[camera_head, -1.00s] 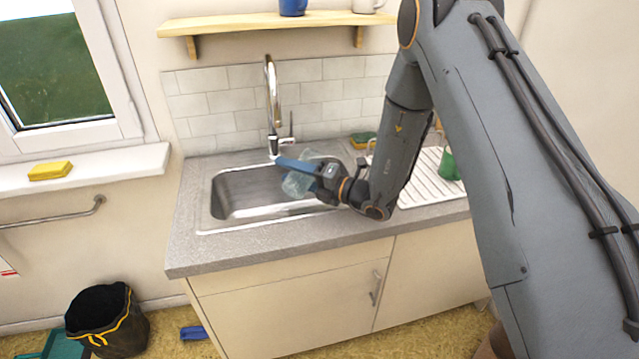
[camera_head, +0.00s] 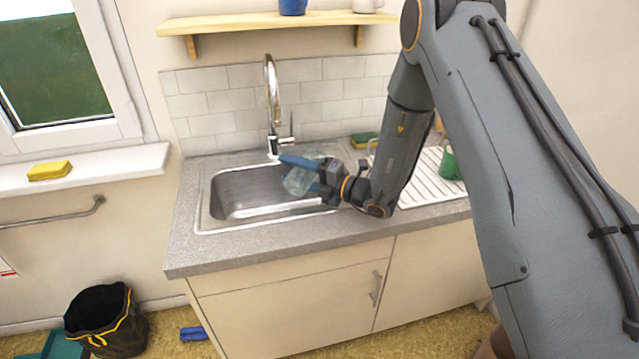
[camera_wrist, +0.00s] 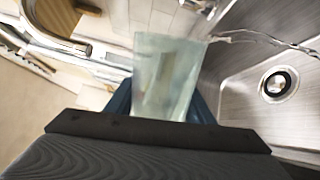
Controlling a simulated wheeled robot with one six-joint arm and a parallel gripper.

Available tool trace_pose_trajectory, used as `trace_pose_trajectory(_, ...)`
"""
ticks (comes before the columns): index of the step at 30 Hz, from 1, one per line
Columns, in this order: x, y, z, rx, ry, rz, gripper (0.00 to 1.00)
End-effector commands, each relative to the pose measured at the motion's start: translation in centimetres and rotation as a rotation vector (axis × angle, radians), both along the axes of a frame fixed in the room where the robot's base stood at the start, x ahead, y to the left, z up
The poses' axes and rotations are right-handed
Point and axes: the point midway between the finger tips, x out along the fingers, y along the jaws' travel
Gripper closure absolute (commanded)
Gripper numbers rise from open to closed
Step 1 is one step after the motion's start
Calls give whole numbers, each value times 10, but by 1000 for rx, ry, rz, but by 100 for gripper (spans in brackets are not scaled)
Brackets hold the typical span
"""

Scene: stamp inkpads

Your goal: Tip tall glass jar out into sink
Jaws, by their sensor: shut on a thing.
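The tall glass jar (camera_head: 299,181) is clear and pale bluish. My gripper (camera_head: 303,174) is shut on it and holds it above the right part of the steel sink (camera_head: 240,193). The jar is tilted, with its lower-left end over the basin. In the wrist view the jar (camera_wrist: 165,78) stands out between the blue fingers, and the sink's drain (camera_wrist: 278,84) shows at the right. I cannot tell whether anything is inside the jar. Part of the jar is hidden by the fingers.
A chrome faucet (camera_head: 272,105) stands behind the basin, close to the gripper. A ribbed white drainboard (camera_head: 425,185) with a green cup (camera_head: 450,165) is at the right. A sponge (camera_head: 362,140) lies behind the arm. The left part of the basin is free.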

Motion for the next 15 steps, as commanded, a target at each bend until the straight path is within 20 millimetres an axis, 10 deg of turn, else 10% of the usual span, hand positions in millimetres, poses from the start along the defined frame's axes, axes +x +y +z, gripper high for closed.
trace_pose_trajectory(15, -7, 4, 3, 19, 36, 0, 83)
